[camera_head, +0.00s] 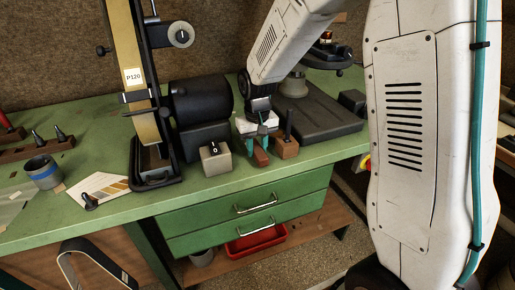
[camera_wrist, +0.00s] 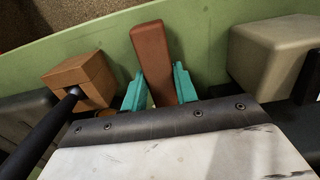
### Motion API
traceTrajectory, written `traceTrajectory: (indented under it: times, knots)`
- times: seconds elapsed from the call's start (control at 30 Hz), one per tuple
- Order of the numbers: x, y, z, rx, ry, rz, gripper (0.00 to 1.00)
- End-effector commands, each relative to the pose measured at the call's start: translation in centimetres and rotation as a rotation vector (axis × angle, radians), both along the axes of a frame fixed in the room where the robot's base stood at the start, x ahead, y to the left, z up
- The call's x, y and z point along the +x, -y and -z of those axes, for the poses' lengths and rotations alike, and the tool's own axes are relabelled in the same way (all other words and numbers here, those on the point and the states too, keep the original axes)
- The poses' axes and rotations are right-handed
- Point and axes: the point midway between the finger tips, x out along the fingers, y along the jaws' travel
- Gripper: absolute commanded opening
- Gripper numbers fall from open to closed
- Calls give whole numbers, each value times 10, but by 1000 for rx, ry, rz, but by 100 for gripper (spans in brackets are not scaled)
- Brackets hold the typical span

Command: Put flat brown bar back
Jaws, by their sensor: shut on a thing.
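The flat brown bar (camera_head: 261,157) is reddish brown and sits at the green bench's front part, below my gripper. In the wrist view the bar (camera_wrist: 153,62) stands out between the two teal fingers, its near end hidden behind the gripper's body. My gripper (camera_head: 257,143) is shut on the bar, and the fingers also show in the wrist view (camera_wrist: 160,88). I cannot tell whether the bar touches the bench top.
A brown wooden block (camera_head: 285,147) with a dark rod stands just right of the bar. A grey switch box (camera_head: 215,158) stands to the left, beside the belt sander (camera_head: 148,90). A dark flat base (camera_head: 322,116) lies behind right. The green bench (camera_head: 130,215) has its front edge close by.

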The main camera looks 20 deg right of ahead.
Motion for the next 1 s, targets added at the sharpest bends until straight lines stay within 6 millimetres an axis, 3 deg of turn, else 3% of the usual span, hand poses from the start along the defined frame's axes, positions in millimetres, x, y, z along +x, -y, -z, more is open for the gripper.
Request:
traceTrajectory:
  times: [0.4, 0.43, 0.5, 0.83, 1.0]
  knots:
    - [0, 0, 9, 0, 1, 0, 6]
    - [0, 0, 9, 0, 1, 0, 34]
    - [0, 0, 9, 0, 1, 0, 50]
    - [0, 0, 6, 0, 1, 0, 50]
    - [1, 0, -17, 0, 5, 0, 50]
